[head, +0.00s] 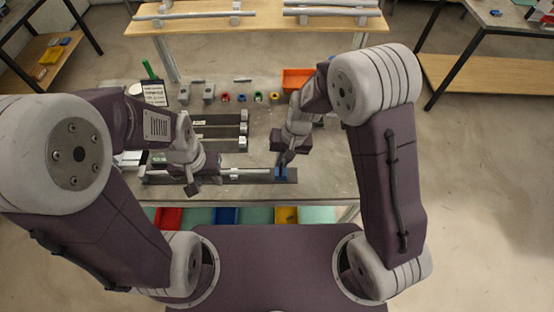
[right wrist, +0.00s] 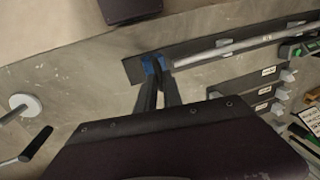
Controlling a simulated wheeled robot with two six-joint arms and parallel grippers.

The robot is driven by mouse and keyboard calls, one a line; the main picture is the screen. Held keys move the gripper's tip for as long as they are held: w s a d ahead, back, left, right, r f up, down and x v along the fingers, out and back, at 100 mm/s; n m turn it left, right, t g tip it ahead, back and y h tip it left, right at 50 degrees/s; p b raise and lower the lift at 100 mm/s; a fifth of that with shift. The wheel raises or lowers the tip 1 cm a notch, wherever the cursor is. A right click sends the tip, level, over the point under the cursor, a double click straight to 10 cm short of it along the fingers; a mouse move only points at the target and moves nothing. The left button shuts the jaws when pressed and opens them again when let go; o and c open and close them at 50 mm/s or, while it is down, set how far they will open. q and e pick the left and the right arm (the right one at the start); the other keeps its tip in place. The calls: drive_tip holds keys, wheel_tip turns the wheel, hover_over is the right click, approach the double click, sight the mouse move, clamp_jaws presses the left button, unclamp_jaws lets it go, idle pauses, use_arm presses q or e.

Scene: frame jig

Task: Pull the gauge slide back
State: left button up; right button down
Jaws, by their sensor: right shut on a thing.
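The gauge slide (head: 281,173) is a small blue block near the right end of a dark jig base (head: 255,181) at the table's front. It also shows in the right wrist view (right wrist: 149,66), partly hidden by the fingers. A pale rod (head: 240,172) lies along the base, its right end close to the slide. My right gripper (head: 284,162) points down and is shut on the blue slide; its dark fingers show in the right wrist view (right wrist: 158,82). My left gripper (head: 192,188) hangs over the left part of the base; its finger gap is not clear.
Several dark bars with pale end blocks (head: 243,128) lie behind the jig. An orange bin (head: 296,78), coloured rings (head: 258,97) and grey blocks (head: 208,92) stand farther back. Red, blue and yellow bins (head: 286,215) sit below the front edge.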

drive_tip(key=d, duration=0.3)
drive_tip(key=shift+w+d+r, duration=0.1)
drive_tip(key=shift+d, duration=0.05)
drive_tip(key=c, duration=1.5)
unclamp_jaws()
drive_tip(key=r, duration=0.3)
drive_tip(key=d+r, duration=0.1)
drive_tip(key=r, duration=0.5)
drive_tip(key=shift+d+b, duration=0.3)
drive_tip(key=shift+d, duration=0.05)
drive_tip(key=shift+f, duration=0.1)
drive_tip(key=s+d+f, duration=0.1)
drive_tip(key=s+d, duration=0.2)
drive_tip(key=s+d+f+h, duration=0.1)
drive_tip(key=s+d, duration=0.2)
drive_tip(key=d, duration=0.1)
drive_tip(key=s+d+f+t+h, duration=0.1)
drive_tip(key=s+d, duration=0.2)
drive_tip(key=shift+s+d, duration=0.3)
drive_tip(key=shift+s, duration=0.1)
